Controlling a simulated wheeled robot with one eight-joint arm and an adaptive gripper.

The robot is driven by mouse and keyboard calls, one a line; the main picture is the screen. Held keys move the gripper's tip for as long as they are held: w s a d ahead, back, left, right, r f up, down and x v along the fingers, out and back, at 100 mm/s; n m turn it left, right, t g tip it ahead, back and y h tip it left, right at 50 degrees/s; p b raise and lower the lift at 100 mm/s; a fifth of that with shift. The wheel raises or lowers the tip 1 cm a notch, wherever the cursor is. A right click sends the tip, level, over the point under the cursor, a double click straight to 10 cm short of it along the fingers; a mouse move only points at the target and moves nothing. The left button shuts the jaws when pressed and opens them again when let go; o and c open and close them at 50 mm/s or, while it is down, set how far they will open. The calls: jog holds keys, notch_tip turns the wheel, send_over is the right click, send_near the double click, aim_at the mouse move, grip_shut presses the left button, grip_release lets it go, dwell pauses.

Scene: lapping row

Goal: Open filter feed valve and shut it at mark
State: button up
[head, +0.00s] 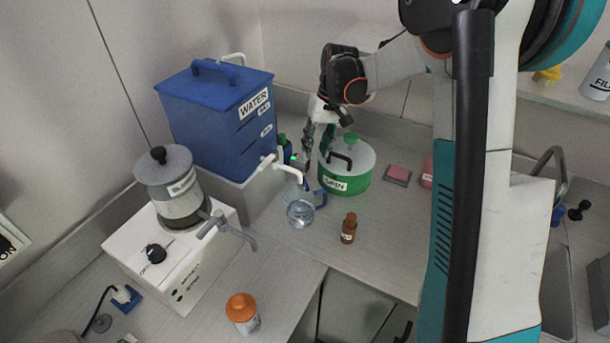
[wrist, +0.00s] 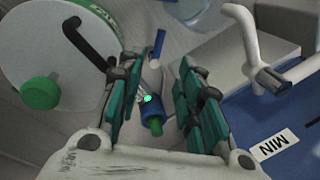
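The blue water tank (head: 218,115) stands at the back left with a pale tap (head: 268,163) low on its front. The tap also shows at upper right in the wrist view (wrist: 262,75). I read no filter feed label, so I cannot tell for certain which valve is meant. A clear jug (head: 300,212) with a blue handle stands below and in front of the tap. It appears to hold some clear liquid. My gripper (head: 316,152) hangs between the tank and the green-and-white pot (head: 345,178). Its fingers (wrist: 156,85) are apart with nothing between them.
A small blue-and-green object (wrist: 152,122) lies beyond my fingers. A grey pot (head: 170,183) with a tap sits on a white heater (head: 165,255) at left. A brown bottle (head: 348,229) and an orange-capped jar (head: 242,312) stand nearer. A sink (head: 558,285) is right.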

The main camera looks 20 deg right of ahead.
jog(key=b+x, duration=0.4)
jog(key=x, duration=0.9)
jog(key=shift+f, duration=0.15)
grip_shut()
